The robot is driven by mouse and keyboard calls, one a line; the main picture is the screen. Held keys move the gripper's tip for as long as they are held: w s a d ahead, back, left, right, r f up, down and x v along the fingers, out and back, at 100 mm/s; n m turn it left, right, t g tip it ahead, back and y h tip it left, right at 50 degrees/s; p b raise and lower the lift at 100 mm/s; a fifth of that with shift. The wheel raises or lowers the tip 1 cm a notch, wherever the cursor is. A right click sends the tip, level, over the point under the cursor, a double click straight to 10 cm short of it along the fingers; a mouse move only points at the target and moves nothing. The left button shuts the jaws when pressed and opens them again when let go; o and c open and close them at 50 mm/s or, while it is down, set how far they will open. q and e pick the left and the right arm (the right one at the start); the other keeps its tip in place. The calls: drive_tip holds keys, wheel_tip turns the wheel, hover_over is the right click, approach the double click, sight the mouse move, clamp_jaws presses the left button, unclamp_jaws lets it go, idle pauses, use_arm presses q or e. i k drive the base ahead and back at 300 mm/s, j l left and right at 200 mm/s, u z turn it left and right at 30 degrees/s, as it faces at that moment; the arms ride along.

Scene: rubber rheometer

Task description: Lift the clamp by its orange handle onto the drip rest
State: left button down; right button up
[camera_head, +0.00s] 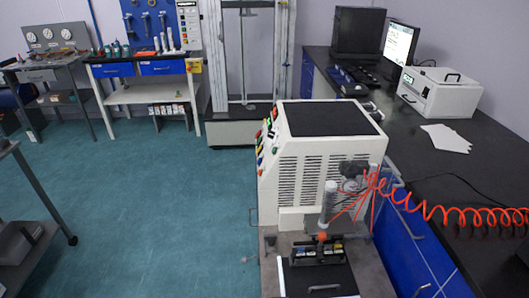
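A small orange part (322,236) shows at the foot of a grey upright cylinder (329,203) on the front of the white machine; I cannot tell whether it is the clamp's handle. Just below it, a dark, low fixture (318,254) sits on the machine's front ledge. In front of that is a black block with a metal handle (322,287). I cannot make out which part is the clamp or the drip rest. Neither of my grippers shows in this view.
The white machine (300,185) has a slatted front and black top. A coiled orange-red hose (440,212) runs right over the dark bench (440,165). The blue-green floor (160,210) left is mostly clear.

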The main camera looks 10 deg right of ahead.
sight(312, 251)
drive_tip(key=k+z, duration=0.15)
drive_tip(key=k, duration=0.5)
drive_tip(key=k+l+z, duration=0.15)
drive_tip(key=k, duration=0.45)
drive_tip(key=i+j+z, duration=0.1)
drive_tip(key=z, duration=2.15)
drive_tip(key=j, duration=1.2)
drive_tip(key=j+z, duration=0.15)
drive_tip(key=j, duration=1.05)
drive_tip(key=k+j, duration=0.1)
drive_tip(key=j, duration=1.05)
drive_tip(key=z, duration=0.05)
